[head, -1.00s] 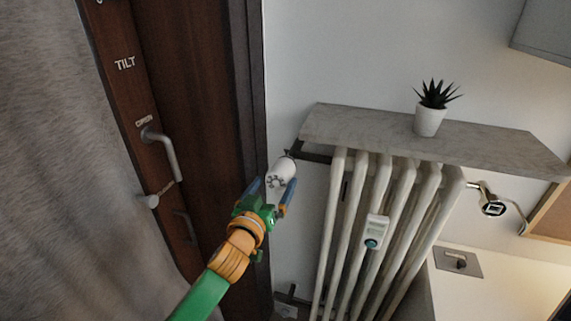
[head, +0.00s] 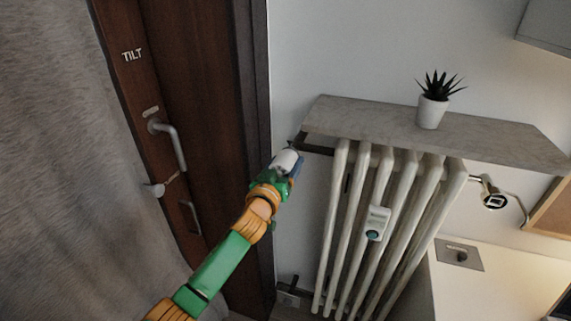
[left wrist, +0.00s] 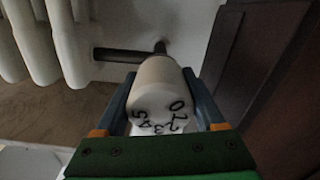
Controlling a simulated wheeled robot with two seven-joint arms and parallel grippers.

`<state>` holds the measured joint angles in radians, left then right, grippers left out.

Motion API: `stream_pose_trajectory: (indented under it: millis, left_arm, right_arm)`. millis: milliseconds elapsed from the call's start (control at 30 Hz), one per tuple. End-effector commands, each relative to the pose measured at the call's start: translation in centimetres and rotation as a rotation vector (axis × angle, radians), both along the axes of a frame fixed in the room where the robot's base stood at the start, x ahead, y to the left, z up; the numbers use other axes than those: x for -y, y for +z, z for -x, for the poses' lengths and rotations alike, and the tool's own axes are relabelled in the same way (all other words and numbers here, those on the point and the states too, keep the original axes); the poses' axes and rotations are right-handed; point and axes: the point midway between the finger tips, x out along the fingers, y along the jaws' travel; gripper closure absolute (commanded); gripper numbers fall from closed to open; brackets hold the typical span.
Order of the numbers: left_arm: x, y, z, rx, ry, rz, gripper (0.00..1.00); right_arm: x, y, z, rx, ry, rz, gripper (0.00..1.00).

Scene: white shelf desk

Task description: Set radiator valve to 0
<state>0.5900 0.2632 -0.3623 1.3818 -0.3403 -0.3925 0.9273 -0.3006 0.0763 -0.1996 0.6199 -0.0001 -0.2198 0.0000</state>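The radiator valve is a white rounded knob (head: 286,160) at the end of a dark pipe, left of the radiator's top. My left gripper (head: 289,170) has reached it and partly hides it in the head view. In the left wrist view the valve knob (left wrist: 157,95) stands between the two blue fingers of my left gripper (left wrist: 160,75), one on each side. The fingers look open around it, with contact hard to tell. Black digits show on its end face, with 0 at the right and 2, 3, 4, 5 running round to the left. My right gripper is out of view.
The white radiator (head: 370,230) stands right of the valve, under a grey stone shelf (head: 400,125) with a potted plant (head: 433,105). A brown door (head: 205,110) with a handle is close on the left. A grey curtain (head: 60,180) hangs farther left.

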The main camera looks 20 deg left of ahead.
Motion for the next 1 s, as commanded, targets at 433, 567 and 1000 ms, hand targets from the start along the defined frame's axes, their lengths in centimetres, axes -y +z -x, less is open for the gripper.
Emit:
stream_pose_trajectory:
  millis: [433,567,1000]
  left_arm:
    - [0.0,0.0,0.0,0.002,0.001,-0.097,0.84]
    - [-0.1,0.0,0.0,0.006,0.001,-0.193,0.84]
    - [-0.2,0.1,0.0,0.020,0.001,-0.610,0.84]
  right_arm:
    - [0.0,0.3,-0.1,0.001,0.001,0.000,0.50]
    - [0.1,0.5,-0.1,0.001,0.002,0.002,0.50]
    - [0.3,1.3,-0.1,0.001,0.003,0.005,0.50]
